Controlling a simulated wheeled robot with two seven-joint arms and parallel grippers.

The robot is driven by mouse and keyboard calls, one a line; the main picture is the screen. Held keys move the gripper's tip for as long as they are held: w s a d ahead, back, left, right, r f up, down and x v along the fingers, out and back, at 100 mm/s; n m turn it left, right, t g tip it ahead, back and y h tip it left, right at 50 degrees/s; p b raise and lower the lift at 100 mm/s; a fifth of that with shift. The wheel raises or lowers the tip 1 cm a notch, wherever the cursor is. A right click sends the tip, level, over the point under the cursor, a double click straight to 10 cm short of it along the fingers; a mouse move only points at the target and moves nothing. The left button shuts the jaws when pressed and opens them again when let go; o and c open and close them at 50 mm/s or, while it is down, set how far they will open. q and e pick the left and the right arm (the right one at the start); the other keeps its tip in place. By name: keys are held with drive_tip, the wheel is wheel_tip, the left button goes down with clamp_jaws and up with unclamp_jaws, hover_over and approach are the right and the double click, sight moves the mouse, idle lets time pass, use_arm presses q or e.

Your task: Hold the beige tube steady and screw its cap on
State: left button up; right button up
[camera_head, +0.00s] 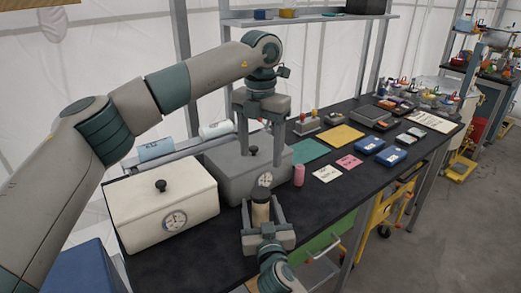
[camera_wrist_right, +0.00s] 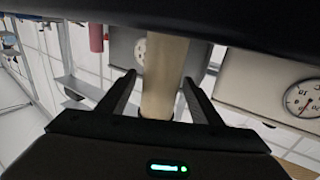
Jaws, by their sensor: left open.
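The beige tube (camera_head: 260,213) stands upright on the black table in front of the grey box; its top end looks darker, and I cannot tell whether that is the cap. My right gripper (camera_head: 262,208) is open, with a finger on each side of the tube and gaps visible. The right wrist view, upside down, also shows the tube (camera_wrist_right: 165,75) between the spread fingers (camera_wrist_right: 160,85). My left gripper (camera_head: 262,152) is open, fingers pointing down over the grey box, near its black knob. I see nothing between its fingers. No separate cap is distinguishable.
A cream box (camera_head: 160,205) with a dial stands left of the grey box (camera_head: 225,172). A pink cylinder (camera_head: 299,175) stands right of the tube. Cards, blue boxes (camera_head: 391,155) and a yellow sheet (camera_head: 341,136) lie farther right. The table's front edge is close to my right gripper.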

drive_tip(key=shift+s, duration=0.15)
drive_tip(key=s+d+b, duration=0.2)
drive_tip(key=s+b, duration=0.1)
drive_tip(key=s, duration=1.4)
drive_tip(key=shift+d+b, duration=0.3)
drive_tip(key=shift+d, duration=0.1)
